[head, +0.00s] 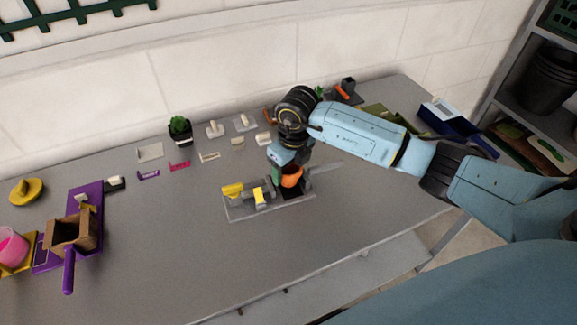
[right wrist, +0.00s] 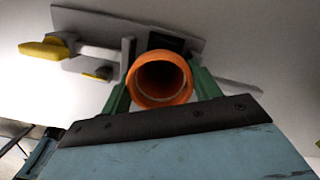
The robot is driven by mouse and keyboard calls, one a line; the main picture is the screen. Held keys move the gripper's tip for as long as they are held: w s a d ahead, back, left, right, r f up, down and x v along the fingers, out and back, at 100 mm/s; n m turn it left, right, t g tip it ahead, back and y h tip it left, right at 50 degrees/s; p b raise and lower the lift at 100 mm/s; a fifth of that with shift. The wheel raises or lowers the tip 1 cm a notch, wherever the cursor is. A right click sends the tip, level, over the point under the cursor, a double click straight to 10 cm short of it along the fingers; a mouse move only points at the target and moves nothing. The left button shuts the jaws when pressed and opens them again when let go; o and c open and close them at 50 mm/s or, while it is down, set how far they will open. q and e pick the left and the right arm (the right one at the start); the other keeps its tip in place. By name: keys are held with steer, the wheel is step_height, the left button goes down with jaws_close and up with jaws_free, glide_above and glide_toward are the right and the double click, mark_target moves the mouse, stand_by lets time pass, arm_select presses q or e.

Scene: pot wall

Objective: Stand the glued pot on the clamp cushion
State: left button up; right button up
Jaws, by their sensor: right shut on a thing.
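My right gripper (head: 283,172) points down over the grey clamp (head: 240,213) in the middle of the bench. It is shut on an orange pot (head: 292,177). In the right wrist view the pot (right wrist: 160,80) shows its round open mouth between the two green fingers (right wrist: 160,92). The clamp also shows in the right wrist view (right wrist: 200,18), with a yellow handle (right wrist: 44,48) and a grey bar. A dark cushion (head: 296,193) lies right under the pot. I cannot tell if the pot touches it. My left gripper is out of view.
A potted cactus (head: 180,129) and several small labelled pieces stand behind the clamp. A blue bin (head: 445,120) is at the right. The front bench is clear.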

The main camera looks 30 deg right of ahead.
steer(key=shift+f+b, duration=0.3)
steer(key=shift+f, duration=0.1)
stand_by(0.6)
steer(key=o, duration=1.2)
steer(key=shift+c, duration=0.2)
step_height(320, 180, up, 8)
steer(key=p, duration=0.5)
steer(key=shift+p, duration=0.4)
